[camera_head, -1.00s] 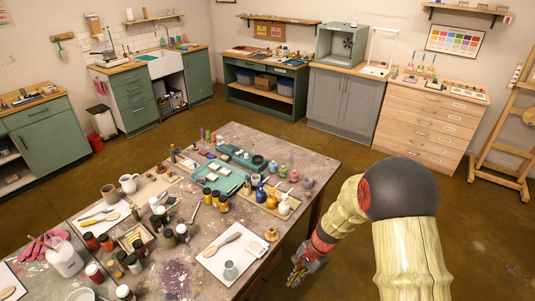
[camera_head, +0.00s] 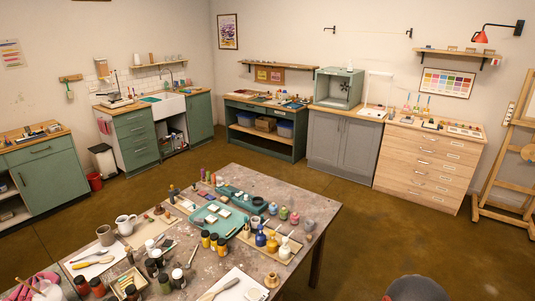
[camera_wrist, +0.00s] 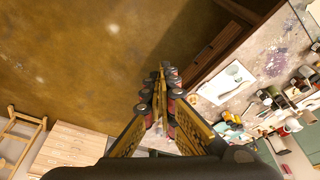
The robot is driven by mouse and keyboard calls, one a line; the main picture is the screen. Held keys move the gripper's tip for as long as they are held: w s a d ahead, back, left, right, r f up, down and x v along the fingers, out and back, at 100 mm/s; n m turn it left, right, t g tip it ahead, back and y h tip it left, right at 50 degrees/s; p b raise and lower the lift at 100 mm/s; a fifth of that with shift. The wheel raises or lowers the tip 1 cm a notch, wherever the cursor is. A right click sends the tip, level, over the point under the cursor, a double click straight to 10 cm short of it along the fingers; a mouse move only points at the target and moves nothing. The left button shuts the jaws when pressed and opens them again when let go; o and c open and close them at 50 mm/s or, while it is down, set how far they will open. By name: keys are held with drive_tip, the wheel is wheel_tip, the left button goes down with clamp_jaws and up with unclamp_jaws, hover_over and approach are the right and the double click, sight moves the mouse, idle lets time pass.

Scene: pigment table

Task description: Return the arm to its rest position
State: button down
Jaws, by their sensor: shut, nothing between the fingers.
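My gripper (camera_wrist: 162,85) shows in the wrist view, shut and empty, its fingers meeting over the brown floor (camera_wrist: 75,60). The paint-stained table (camera_wrist: 285,20) is to the right of the fingers in that view, apart from them. In the head view only a dark rounded part of my arm shows at the bottom edge, right of the table (camera_head: 325,215). My gripper is outside the head view.
The table carries bottles, jars, a teal tray (camera_head: 222,221) and a white sheet (camera_head: 240,286). A wooden drawer chest (camera_head: 425,165), grey cabinet (camera_head: 345,142) and easel (camera_head: 515,150) line the back. The floor (camera_head: 390,235) right of the table is clear.

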drive_tip(key=r+t, duration=0.1)
drive_tip(key=r, duration=0.1)
drive_tip(key=s+r, duration=0.1)
drive_tip(key=r+t, duration=0.1)
drive_tip(key=r, duration=0.1)
drive_tip(key=shift+s+r+t, duration=0.3)
drive_tip(key=shift+s+r, duration=0.05)
idle(0.5)
